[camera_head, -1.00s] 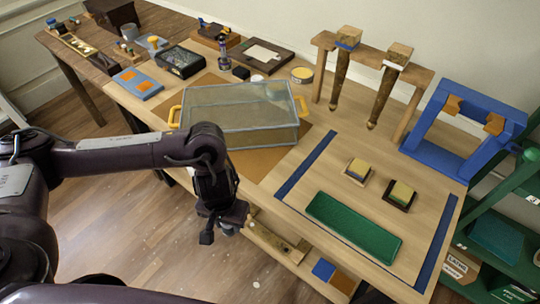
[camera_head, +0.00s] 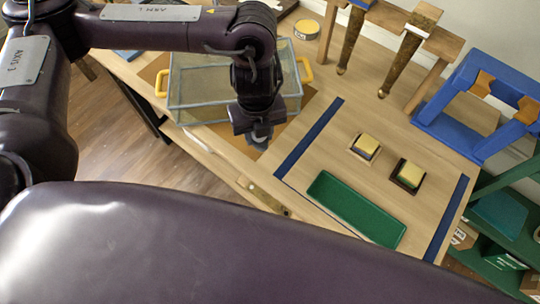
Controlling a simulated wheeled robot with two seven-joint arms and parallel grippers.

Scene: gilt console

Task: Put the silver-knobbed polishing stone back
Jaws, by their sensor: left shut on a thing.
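My left gripper (camera_head: 258,128) points down in front of the clear box and is shut on a small grey thing (camera_head: 262,140), mostly hidden by the fingers. I cannot tell whether it is the silver-knobbed polishing stone. Two small yellow-topped blocks stand on the table to the right, one on a pale base (camera_head: 364,147) and one on a dark base (camera_head: 408,175). A long green tray (camera_head: 355,209) lies empty in front of them, between two blue strips (camera_head: 309,137). My right gripper is not in view.
The clear box (camera_head: 196,92) with yellow handles stands behind and left of the gripper. A rack with two gilt legs (camera_head: 408,55) and a blue frame (camera_head: 462,122) stand at the back right. Green shelves (camera_head: 505,215) are at the right. Table between the strips is mostly bare.

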